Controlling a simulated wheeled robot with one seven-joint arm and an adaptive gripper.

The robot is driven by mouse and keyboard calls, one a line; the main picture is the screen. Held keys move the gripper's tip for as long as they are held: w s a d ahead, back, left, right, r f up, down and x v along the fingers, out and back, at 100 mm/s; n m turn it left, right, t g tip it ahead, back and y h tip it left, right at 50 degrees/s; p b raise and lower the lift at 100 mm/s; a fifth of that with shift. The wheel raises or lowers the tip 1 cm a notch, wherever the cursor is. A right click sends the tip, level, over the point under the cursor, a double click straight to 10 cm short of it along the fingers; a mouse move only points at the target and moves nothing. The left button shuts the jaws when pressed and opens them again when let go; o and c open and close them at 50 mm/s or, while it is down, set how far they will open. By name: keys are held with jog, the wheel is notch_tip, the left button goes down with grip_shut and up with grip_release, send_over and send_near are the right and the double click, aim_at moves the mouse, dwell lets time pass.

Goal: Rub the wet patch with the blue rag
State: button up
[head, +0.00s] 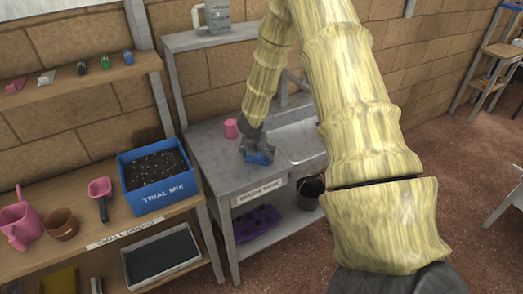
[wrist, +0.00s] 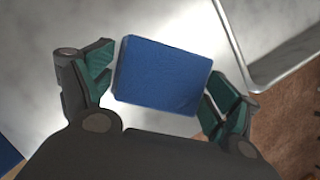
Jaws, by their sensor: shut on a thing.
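The blue rag (head: 262,158) is a small block-like blue pad over the grey bench top (head: 212,166), left of the sink. It also shows in the wrist view (wrist: 162,76), between the two fingers. My gripper (head: 258,152) is shut on the rag and points down at the bench. I cannot tell whether the rag touches the surface. I cannot make out a wet patch for sure; a bright sheen lies on the bench around the rag in the wrist view, and my gripper and the rag hide part of the surface.
A pink cup (head: 231,129) stands just behind my gripper. The sink basin (head: 302,142) is to the right, partly behind my arm. A blue "TRIAL MIX" crate (head: 158,196) stands on the wooden shelf to the left. The bench's front left is clear.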

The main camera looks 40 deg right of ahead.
jog(key=shift+w+a, duration=0.15)
jog(key=shift+a, duration=0.75)
jog(key=shift+d+r, duration=0.1)
jog(key=shift+r, duration=0.05)
jog(key=shift+d+f, duration=0.2)
jog(key=shift+d, duration=0.2)
jog(key=shift+s+d+p, duration=0.25)
jog(key=shift+d+p, duration=0.05)
jog(key=shift+d, duration=0.4)
jog(key=shift+s+d+r+p, duration=0.15)
jog(key=shift+d+p, duration=0.25)
jog(key=shift+d, duration=0.5)
jog(key=d, duration=0.1)
jog(key=d+p, duration=0.1)
jog(key=d, duration=0.1)
jog(key=shift+s, duration=0.4)
jog(key=shift+r+p, duration=2.65)
jog(key=shift+r, duration=1.4)
